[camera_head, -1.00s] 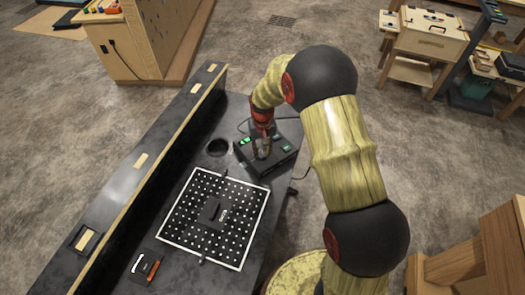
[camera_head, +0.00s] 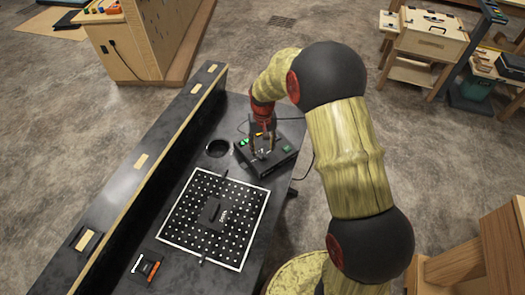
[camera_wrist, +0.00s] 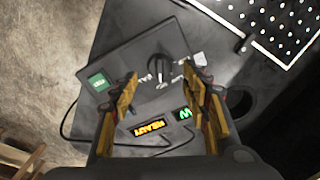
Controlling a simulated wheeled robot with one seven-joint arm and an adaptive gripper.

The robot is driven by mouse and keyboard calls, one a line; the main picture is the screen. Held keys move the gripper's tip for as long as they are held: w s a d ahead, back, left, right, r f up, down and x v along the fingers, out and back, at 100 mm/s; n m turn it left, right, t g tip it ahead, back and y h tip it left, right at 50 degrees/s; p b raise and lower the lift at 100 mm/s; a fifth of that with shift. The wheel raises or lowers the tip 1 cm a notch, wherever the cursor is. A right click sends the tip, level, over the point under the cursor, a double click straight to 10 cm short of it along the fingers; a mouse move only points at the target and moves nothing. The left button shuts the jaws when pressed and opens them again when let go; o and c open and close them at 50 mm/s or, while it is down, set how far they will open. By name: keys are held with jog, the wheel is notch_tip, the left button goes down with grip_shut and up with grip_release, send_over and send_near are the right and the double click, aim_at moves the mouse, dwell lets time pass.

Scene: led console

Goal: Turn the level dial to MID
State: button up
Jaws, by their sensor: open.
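The console (camera_head: 279,159) is a dark box with lit displays at the back of the table. In the wrist view its sloped panel (camera_wrist: 120,60) carries a black level dial (camera_wrist: 159,66) with a pointer and small pale labels around it, too blurred to read. My gripper (camera_head: 262,153) is over the console in the head view. In the wrist view its two yellow-brown fingers (camera_wrist: 165,85) are open, with the dial between and just beyond the tips; I cannot tell whether they touch it. In the head view the dial is mostly hidden by the fingers.
A green lit square (camera_wrist: 98,82), an orange display (camera_wrist: 147,129) and a green display (camera_wrist: 183,114) are on the console. A round hole (camera_head: 217,147) and a white-dotted board (camera_head: 213,216) lie beside it. Cables run near the console. A long raised ledge (camera_head: 150,180) borders the table.

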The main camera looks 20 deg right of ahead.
aim_at(263, 154)
notch_tip(263, 154, up, 9)
dwell(0.3)
jog(key=shift+f, duration=0.2)
jog(key=s+r+t, duration=0.2)
jog(key=s+r, duration=0.5)
jog(key=s, duration=0.3)
jog(key=s+r+t, duration=0.1)
jog(key=s+r, duration=0.6)
jog(key=s, duration=0.3)
jog(key=s+r+n+t, duration=0.1)
jog(key=s+r+t, duration=0.1)
jog(key=s+r, duration=0.5)
jog(key=s, duration=0.3)
jog(key=shift+s+t, duration=0.2)
jog(key=shift+t, duration=0.1)
jog(key=shift+r, duration=0.1)
jog(key=shift+c, duration=0.3)
